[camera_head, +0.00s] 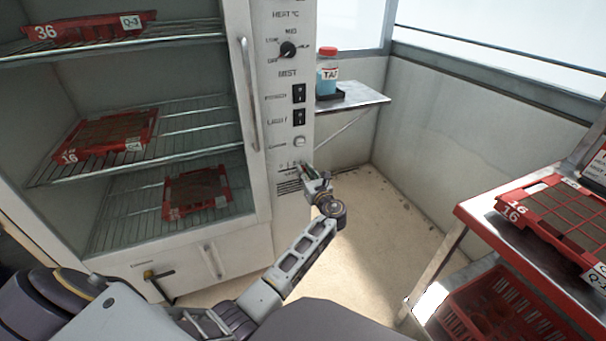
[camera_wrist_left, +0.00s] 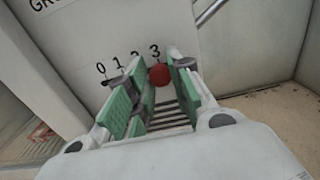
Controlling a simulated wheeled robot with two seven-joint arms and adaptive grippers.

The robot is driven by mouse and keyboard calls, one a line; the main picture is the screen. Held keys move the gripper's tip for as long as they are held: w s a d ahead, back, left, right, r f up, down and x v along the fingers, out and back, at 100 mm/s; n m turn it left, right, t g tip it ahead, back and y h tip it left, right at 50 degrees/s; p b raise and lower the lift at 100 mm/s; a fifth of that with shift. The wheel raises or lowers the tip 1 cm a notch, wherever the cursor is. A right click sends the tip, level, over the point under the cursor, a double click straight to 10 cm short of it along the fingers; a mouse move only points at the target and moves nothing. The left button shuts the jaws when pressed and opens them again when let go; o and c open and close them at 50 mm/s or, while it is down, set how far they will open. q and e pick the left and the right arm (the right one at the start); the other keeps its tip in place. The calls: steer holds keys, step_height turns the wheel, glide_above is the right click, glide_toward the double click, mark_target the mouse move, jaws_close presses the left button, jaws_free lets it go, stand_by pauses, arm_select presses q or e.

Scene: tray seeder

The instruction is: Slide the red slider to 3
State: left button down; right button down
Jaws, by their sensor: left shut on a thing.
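The red slider (camera_wrist_left: 159,75) is a round red knob on the cabinet's control panel, seen in the left wrist view. It sits just below the number 3 on the scale (camera_wrist_left: 128,66) marked 0, 1, 2, 3. My left gripper (camera_wrist_left: 156,88) has its green-padded fingers on both sides of the knob and is shut on it. In the head view my left gripper (camera_head: 309,173) is at the lower part of the panel (camera_head: 287,130) and hides the knob. My right gripper is not in view.
Above are black switches (camera_head: 299,94) and a dial (camera_head: 288,49). The open cabinet (camera_head: 140,180) with red trays on wire shelves stands left. A shelf (camera_head: 352,98) with a red-lidded bottle (camera_head: 327,70) is to the right. A table with a red tray (camera_head: 560,215) stands far right.

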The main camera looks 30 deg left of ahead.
arm_select(q)
steer(key=shift+w+d, duration=0.1)
steer(key=c, duration=1.3)
jaws_free()
steer(key=shift+w+d, duration=0.1)
steer(key=shift+v, duration=3.75)
